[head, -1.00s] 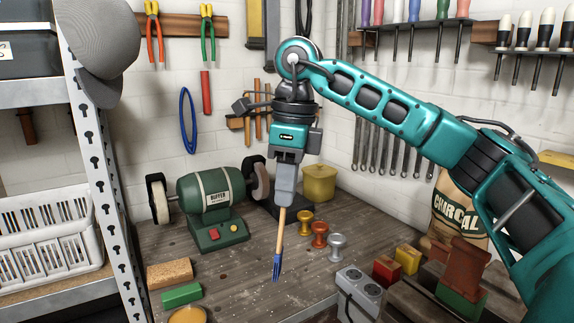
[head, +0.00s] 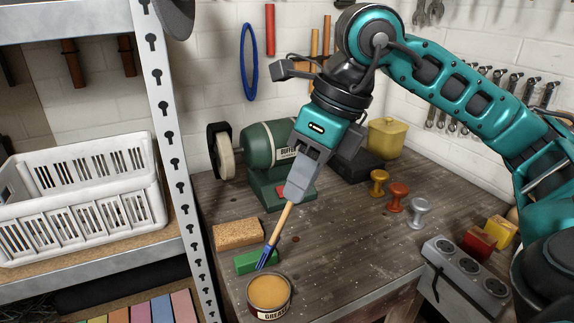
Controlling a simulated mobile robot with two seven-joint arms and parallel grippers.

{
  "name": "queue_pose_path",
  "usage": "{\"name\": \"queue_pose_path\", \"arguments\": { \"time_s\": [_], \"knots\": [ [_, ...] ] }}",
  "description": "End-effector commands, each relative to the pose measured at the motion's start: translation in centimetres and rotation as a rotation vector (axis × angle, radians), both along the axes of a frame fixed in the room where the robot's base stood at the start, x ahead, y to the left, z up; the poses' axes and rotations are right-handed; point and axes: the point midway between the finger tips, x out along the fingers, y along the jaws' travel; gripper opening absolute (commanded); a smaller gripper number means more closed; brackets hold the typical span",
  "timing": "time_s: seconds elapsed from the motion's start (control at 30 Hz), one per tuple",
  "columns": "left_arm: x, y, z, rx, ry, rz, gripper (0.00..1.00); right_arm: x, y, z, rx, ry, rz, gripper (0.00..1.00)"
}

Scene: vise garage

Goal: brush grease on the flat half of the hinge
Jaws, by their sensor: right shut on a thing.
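My right gripper (head: 297,190) is shut on the wooden handle of a brush (head: 279,226). The brush tilts down to the left, and its blue bristle end is just above and behind the rim of the grease tin (head: 268,291), in front of the green block in the picture. The tin is open, full of tan grease, and stands at the front of the bench. Whether the bristles carry grease cannot be told. The hinge is not in view. My left gripper is not in view.
A green buffer (head: 262,148) stands behind the gripper. A cork block (head: 238,233) and a green block (head: 252,261) lie behind the tin. Knobs (head: 398,194) and a power strip (head: 464,276) are to the right. A shelf with a white basket (head: 80,195) is left.

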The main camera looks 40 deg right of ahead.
Motion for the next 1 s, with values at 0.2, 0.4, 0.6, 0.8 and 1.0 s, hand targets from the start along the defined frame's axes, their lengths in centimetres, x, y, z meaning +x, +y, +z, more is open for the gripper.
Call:
{"name": "queue_pose_path", "arguments": {
  "time_s": [0.2, 0.4, 0.6, 0.8, 1.0],
  "knots": [
    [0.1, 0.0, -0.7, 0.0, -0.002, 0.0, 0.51, -0.3, 0.0, -0.8, 0.003, -0.003, -0.011, 0.0],
    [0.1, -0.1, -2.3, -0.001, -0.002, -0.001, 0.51, -0.3, 0.0, -2.7, 0.002, -0.003, -0.01, 0.0],
    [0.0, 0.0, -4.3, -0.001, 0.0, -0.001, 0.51, -0.2, 0.0, -4.8, 0.002, -0.003, -0.009, 0.0],
    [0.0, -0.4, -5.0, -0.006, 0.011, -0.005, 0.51, -0.2, 0.0, -6.0, 0.002, -0.003, -0.009, 0.0],
    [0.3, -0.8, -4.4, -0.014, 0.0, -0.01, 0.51, -0.2, 0.0, -6.0, 0.003, -0.004, -0.009, 0.0]
  ]
}}
